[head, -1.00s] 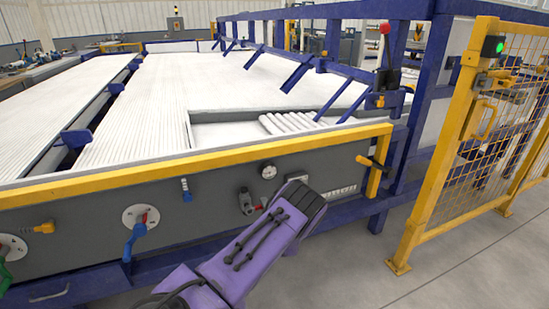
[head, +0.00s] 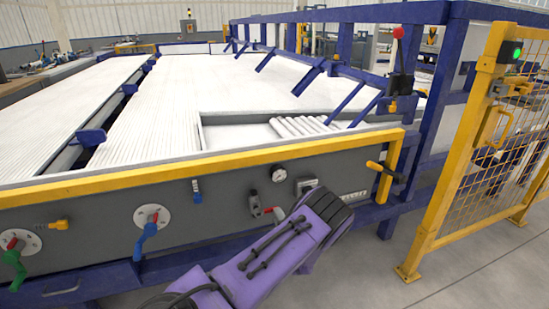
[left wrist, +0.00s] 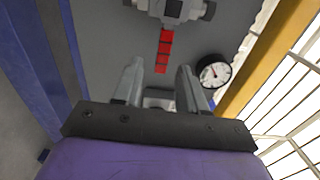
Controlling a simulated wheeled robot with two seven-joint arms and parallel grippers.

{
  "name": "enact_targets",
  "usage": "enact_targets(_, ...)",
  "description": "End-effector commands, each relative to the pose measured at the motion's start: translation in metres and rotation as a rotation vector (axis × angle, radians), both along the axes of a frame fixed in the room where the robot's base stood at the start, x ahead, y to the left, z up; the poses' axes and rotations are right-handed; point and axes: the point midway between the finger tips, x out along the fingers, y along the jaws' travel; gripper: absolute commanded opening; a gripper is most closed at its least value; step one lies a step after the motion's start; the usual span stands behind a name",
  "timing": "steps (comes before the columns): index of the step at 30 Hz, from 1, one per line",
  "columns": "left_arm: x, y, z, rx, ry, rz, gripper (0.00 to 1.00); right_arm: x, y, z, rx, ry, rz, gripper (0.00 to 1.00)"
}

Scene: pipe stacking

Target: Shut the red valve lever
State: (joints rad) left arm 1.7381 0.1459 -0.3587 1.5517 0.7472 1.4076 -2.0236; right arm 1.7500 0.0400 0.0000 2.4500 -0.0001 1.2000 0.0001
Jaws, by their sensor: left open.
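The red valve lever (head: 280,213) sticks out to the right from a grey valve body (head: 255,203) on the dark front panel; part of it may be hidden by my left gripper (head: 328,208). In the left wrist view the red lever (left wrist: 164,50) runs from the valve body (left wrist: 172,10) towards my open left gripper (left wrist: 158,72). Its free end appears in the gap between the two fingertips. I cannot tell whether the fingers touch it. My right gripper is not in view.
A round gauge (head: 279,177) sits above the lever, close to a fingertip in the wrist view (left wrist: 214,71). A blue-handled valve (head: 149,225) and a green-handled valve (head: 15,262) are further left. A yellow mesh gate (head: 480,150) stands right, with open floor before it.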

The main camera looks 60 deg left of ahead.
Motion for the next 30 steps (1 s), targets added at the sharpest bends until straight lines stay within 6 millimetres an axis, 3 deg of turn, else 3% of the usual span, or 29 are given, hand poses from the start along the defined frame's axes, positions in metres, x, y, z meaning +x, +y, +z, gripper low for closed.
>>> enact_targets(3,-0.007,-0.027,0.0,-0.001,0.003,-0.002,0.41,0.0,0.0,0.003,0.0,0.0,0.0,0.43)
enact_targets(9,-0.015,-0.051,0.0,-0.001,0.001,0.002,0.41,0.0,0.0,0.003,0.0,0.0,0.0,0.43)
enact_targets(30,-0.016,-0.053,-0.001,-0.016,-0.053,0.002,0.41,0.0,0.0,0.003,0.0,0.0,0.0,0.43)
